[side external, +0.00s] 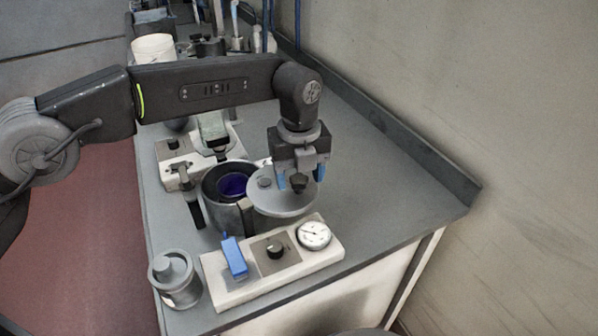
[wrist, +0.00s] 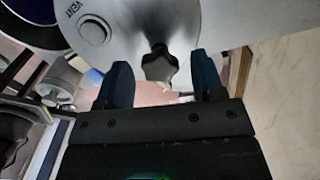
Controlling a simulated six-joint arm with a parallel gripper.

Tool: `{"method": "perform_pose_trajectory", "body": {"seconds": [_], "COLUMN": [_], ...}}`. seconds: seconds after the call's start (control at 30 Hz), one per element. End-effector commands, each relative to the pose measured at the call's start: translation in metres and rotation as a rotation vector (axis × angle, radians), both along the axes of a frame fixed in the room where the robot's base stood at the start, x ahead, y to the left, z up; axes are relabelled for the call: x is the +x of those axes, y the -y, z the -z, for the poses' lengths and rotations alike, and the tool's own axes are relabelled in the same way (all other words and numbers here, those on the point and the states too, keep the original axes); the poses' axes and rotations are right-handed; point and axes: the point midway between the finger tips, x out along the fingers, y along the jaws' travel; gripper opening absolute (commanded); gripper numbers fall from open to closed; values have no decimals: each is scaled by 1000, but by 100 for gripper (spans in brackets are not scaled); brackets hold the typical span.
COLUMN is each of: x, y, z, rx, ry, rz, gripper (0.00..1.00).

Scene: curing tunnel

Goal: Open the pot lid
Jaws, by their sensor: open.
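The pot (side external: 208,190) stands on the bench with its mouth largely uncovered, showing a dark blue-purple inside. Its round grey lid (side external: 275,204) lies flat to the right of the mouth, overlapping the pot's right side in the picture. My gripper (side external: 300,179) is over the lid's right part, pointing down. In the wrist view the lid (wrist: 135,20) bears a dark lobed knob (wrist: 160,66) and a round cap by the word VENT (wrist: 94,29). My open blue fingers (wrist: 162,78) stand on either side of the knob, with visible gaps.
A white control box (side external: 325,256) with a gauge, a dial and a blue part stands in front. A lidded metal canister (side external: 175,278) is at front left. Another white unit (side external: 172,172) stands behind the pot. The bench is clear to the right, up to a raised edge.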

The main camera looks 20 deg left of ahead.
Motion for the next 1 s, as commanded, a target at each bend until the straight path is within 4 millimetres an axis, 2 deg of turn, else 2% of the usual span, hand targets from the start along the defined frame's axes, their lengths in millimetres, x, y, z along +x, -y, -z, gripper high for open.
{"method": "perform_pose_trajectory", "body": {"seconds": [0.13, 0.23, 0.5, 0.63, 0.8, 1.0], "x": [0, 0, 0, 0, 0, 0], "y": [0, 0, 0, 0, 0, 0], "z": [-1, -10, -54, -67, -75, -75], "rx": [1, 0, -1, 0, 0, 0], "ry": [-1, 1, 3, 1, 0, 0], "rz": [0, 0, 0, 0, 0, 0], "gripper": [62, 62, 62, 62, 62, 62]}}
